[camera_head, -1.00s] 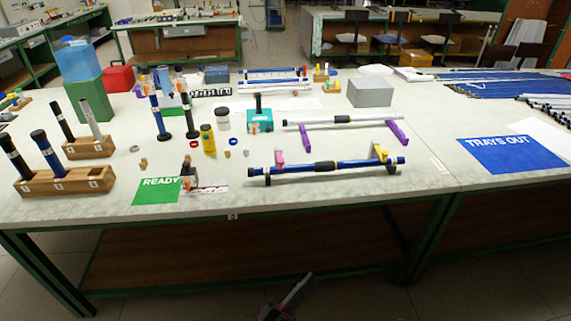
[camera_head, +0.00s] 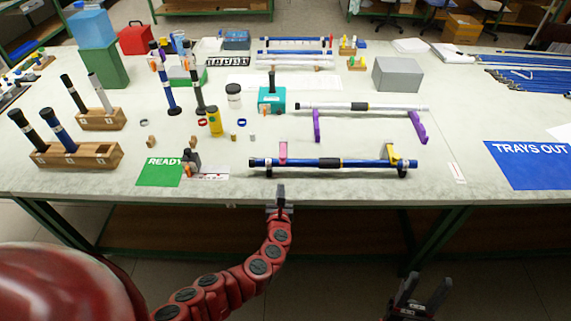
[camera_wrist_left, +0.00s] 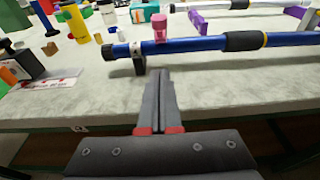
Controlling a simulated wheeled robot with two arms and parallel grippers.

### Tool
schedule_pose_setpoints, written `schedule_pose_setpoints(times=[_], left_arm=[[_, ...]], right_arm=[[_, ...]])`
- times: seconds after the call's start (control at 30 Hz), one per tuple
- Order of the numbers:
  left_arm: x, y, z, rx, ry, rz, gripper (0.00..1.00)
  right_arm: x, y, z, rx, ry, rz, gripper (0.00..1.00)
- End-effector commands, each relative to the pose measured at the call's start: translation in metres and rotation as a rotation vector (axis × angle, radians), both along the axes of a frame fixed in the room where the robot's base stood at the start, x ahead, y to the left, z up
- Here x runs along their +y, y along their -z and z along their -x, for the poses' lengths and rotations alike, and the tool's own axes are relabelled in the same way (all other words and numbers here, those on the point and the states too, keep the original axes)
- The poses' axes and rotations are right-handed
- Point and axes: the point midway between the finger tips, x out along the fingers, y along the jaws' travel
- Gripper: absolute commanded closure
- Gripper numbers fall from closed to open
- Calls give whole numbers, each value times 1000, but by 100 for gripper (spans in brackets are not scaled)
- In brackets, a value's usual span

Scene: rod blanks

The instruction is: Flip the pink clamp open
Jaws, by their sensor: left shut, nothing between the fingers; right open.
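The pink clamp (camera_head: 283,151) stands upright at the left part of a blue rod (camera_head: 305,163), and it also shows in the left wrist view (camera_wrist_left: 159,27). The rod rests on dark supports near the table's front edge. A yellow clamp (camera_head: 391,153) is at the rod's right part. My left gripper (camera_head: 280,189) is shut and empty at the table's front edge, just below and in front of the pink clamp, apart from it; its fingers also show in the left wrist view (camera_wrist_left: 158,88). My right gripper (camera_head: 420,290) is open, low in front of the table.
A white rod (camera_head: 335,106) on purple holders (camera_head: 317,127) lies behind the blue rod. A green READY mat (camera_head: 160,172) and wooden racks (camera_head: 95,157) are to the left. A blue TRAYS OUT mat (camera_head: 530,165) is at the right. The table's front strip is clear.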

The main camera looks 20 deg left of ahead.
Motion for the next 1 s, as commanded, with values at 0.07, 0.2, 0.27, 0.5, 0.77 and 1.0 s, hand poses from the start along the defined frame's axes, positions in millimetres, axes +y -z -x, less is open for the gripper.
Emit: schedule_pose_setpoints(times=[0.07, 0.2, 0.27, 0.5, 0.77, 1.0], left_arm=[[1, -3, -1, -4, -5, -13, 100], [2, -2, 0, -3, -6, -13, 100], [2, -2, 0, -3, -5, -11, 100], [3, -2, -8, -8, -7, -9, 100], [11, 5, -36, -7, -8, -8, 100], [21, 15, -66, -7, -10, -8, 100]], right_arm=[[0, 0, 0, 0, 0, 0, 50], [0, 0, 0, 0, 0, 0, 50], [0, 0, 0, 0, 0, 0, 50], [0, 0, 0, 0, 0, 0, 50], [0, 4, 0, 0, 0, 0, 50], [0, 20, 0, 0, 0, 0, 50]])
